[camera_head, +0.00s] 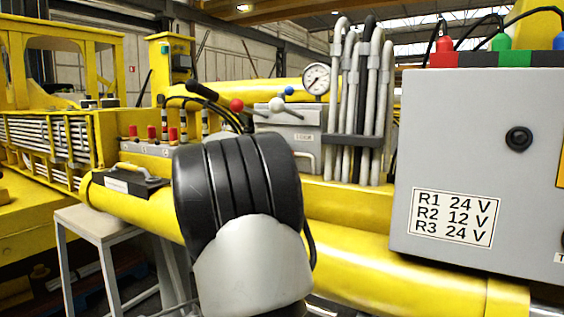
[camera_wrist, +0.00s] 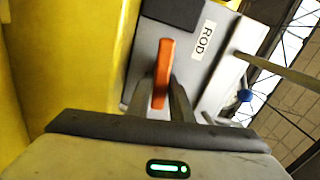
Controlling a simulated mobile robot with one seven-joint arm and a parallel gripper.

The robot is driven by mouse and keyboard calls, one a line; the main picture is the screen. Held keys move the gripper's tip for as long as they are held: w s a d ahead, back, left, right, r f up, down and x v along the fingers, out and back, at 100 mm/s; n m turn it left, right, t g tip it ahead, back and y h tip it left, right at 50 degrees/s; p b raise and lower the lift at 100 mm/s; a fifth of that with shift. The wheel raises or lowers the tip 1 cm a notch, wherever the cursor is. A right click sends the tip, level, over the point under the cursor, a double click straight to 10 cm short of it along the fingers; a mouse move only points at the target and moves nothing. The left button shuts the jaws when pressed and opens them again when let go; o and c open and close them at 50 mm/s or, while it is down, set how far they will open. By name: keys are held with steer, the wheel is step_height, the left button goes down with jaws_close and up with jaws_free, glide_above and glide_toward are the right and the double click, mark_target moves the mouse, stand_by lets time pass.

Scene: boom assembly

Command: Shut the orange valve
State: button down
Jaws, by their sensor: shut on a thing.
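The orange valve handle (camera_wrist: 164,66) shows in the wrist view as an upright bar on a grey block, beside a white label reading ROD. My gripper (camera_wrist: 160,92) has its two dark fingers on either side of the lower part of the handle and is shut on it. The valve's base is partly hidden by the handle and fingers. In the head view my black and grey arm blocks the middle, and neither the orange handle nor my fingers can be seen.
A grey block (camera_head: 297,138) with levers stands behind my arm, below a pressure gauge (camera_head: 316,78) and beside upright grey hoses (camera_head: 361,110). A grey electrical box (camera_head: 460,130) fills the right. A black case (camera_head: 130,181) lies at left, above a grey stand (camera_head: 95,222).

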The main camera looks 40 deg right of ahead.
steer(key=shift+f+m+b, duration=0.15)
steer(key=shift+m+b, duration=0.3)
steer(key=shift+m, duration=0.35)
steer(key=c, duration=1.7)
jaws_free()
steer(key=shift+a, duration=0.1)
steer(key=v, duration=1.7)
steer(key=shift+s+a, duration=0.15)
